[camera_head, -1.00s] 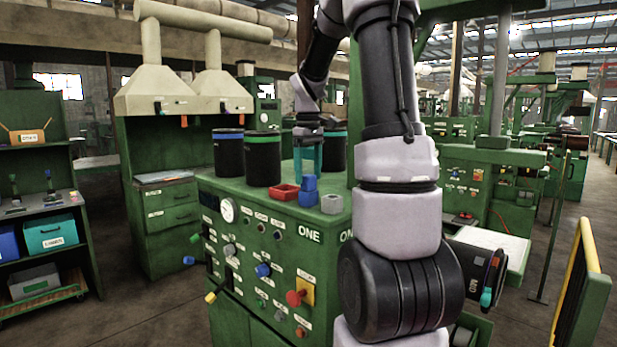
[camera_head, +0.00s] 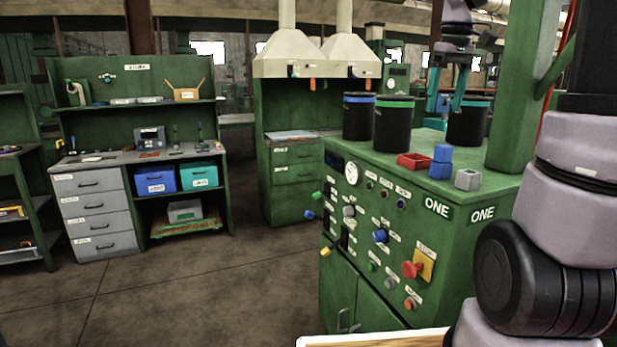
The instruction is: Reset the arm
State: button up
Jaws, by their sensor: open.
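My gripper (camera_head: 447,103) is open and empty, with its teal fingers apart and pointing down. It is raised over the back of the green machine top (camera_head: 478,199), among the black canisters. My arm (camera_head: 577,190) stands at the right edge of the view, and its middle links run out of the picture at the top right.
Black canisters with a blue (camera_head: 359,117) and a green rim (camera_head: 393,126) stand on the machine, with another (camera_head: 468,124) behind. A red tray (camera_head: 414,162), stacked blue blocks (camera_head: 441,162) and a grey block (camera_head: 467,180) lie in front. A workbench (camera_head: 140,160) stands left; floor between is clear.

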jog(key=s+a+f+m+t+y, duration=0.1)
jog(key=s+a+m+t, duration=0.2)
jog(key=s+a, duration=0.2)
jog(key=s+a+f+m+t, duration=0.1)
jog(key=s+a, duration=0.4)
jog(key=s, duration=0.6)
jog(key=m+t, duration=0.1)
jog(key=m, duration=0.1)
jog(key=shift+f+m+t+y, duration=0.35)
jog(key=shift+m+t+y, duration=0.05)
